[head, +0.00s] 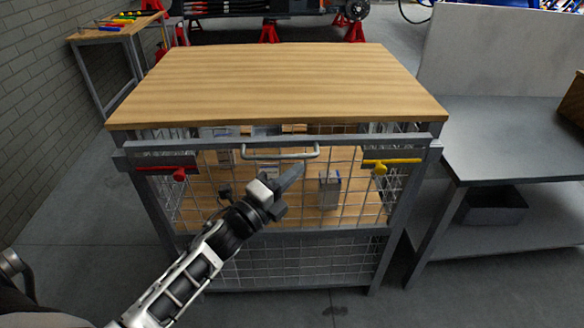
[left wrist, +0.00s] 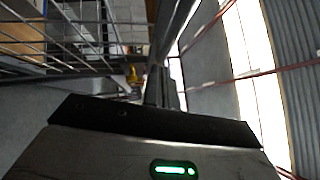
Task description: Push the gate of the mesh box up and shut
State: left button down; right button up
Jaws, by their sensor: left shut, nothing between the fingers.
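The mesh box stands under a wooden top (head: 270,85). Its gate (head: 345,143) is a grey frame with wire mesh across the front and stands upright or nearly so. I cannot tell whether it sits fully against the posts. A bar handle (head: 280,155) is on its upper rail. A red latch (head: 178,174) is at the left and a yellow latch (head: 381,167) at the right. My left gripper (head: 290,179) is shut and empty, in front of the mesh just below the handle; contact is unclear. In the left wrist view, mesh (left wrist: 65,55) shows upper left. My right gripper is not in view.
Boxes, one grey-white (head: 329,189), show behind the mesh. A grey metal bench (head: 515,140) stands close on the right. A small tool table (head: 110,32) and a brick wall are at the left. The floor in front is clear.

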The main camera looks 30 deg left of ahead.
aim_at(281, 158)
pick_arm(q)
jog(key=shift+w+a+r, duration=0.15)
jog(key=shift+w+a, duration=0.1)
jog(key=shift+w, duration=0.1)
